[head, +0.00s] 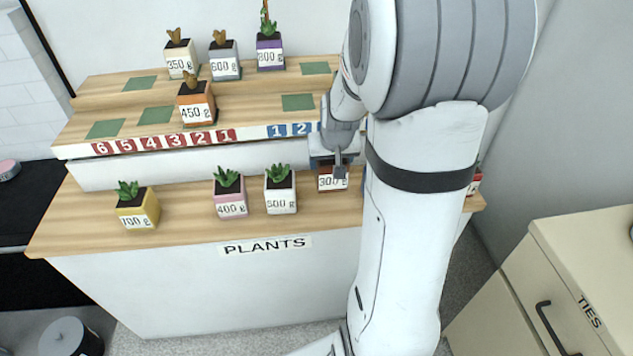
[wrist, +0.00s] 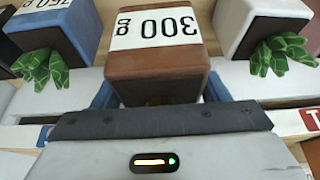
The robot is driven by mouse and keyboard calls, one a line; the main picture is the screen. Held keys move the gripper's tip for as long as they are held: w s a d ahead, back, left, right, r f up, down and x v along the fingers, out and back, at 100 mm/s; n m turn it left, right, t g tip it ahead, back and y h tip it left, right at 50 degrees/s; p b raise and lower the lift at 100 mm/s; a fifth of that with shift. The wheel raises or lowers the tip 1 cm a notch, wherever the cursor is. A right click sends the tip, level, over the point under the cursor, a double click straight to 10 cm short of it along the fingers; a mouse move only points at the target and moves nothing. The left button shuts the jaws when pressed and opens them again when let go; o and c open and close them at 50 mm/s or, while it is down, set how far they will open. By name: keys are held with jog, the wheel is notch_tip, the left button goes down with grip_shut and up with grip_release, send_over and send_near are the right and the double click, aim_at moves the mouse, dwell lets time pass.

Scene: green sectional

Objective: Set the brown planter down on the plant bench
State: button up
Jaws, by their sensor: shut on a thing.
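The brown planter (head: 326,183), with a white 300 g label, is at my gripper (head: 338,168) over the lower step of the plant bench (head: 190,229), right of the white 500 g planter. It looks upright. In the wrist view the brown planter (wrist: 155,72) sits between the fingers of my gripper (wrist: 158,97), which are shut on its sides. Its label reads upside down there. My arm hides part of it in the head view, and I cannot tell whether its base touches the wood.
In the wrist view a blue planter (wrist: 55,28) and the white planter (wrist: 262,22) flank it closely. Pink (head: 230,203) and yellow (head: 138,214) planters stand further left, with bare wood between them. Several planters stand on the upper steps. A TIES cabinet (head: 570,290) is right.

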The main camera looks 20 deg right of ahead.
aim_at(330, 180)
jog(key=shift+f+b, duration=0.3)
jog(key=shift+f, duration=3)
jog(key=shift+f, duration=0.1)
jog(key=o, duration=1.2)
